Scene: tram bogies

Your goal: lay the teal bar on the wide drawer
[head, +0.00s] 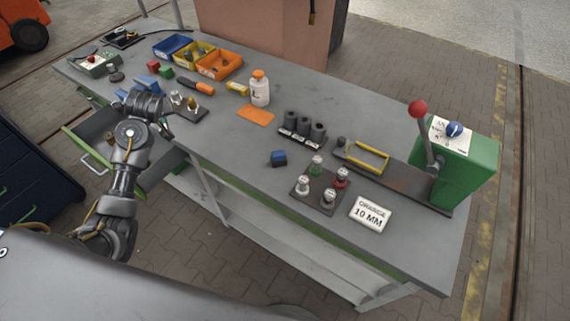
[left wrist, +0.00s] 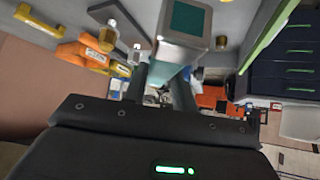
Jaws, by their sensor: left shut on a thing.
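The teal bar (left wrist: 186,22) shows in the left wrist view as a block with a teal face and pale metallic sides, between my left fingers. My left gripper (left wrist: 172,88) is shut on it. In the head view my left gripper (head: 146,98) is over the bench's front left edge, and I cannot make out the bar clearly there. An open drawer with a green edge (head: 78,148) sticks out from under the bench, below and left of the gripper. My forearm hides part of it. Whether this is the wide drawer I cannot tell for sure. My right gripper is not in view.
A dark blue cabinet (head: 30,180) with green handles stands at the left. Near the gripper on the bench are a dark plate with metal pieces (head: 188,106), an orange-handled tool (head: 198,87) and coloured bins (head: 218,64). A white bottle (head: 260,92) stands farther right.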

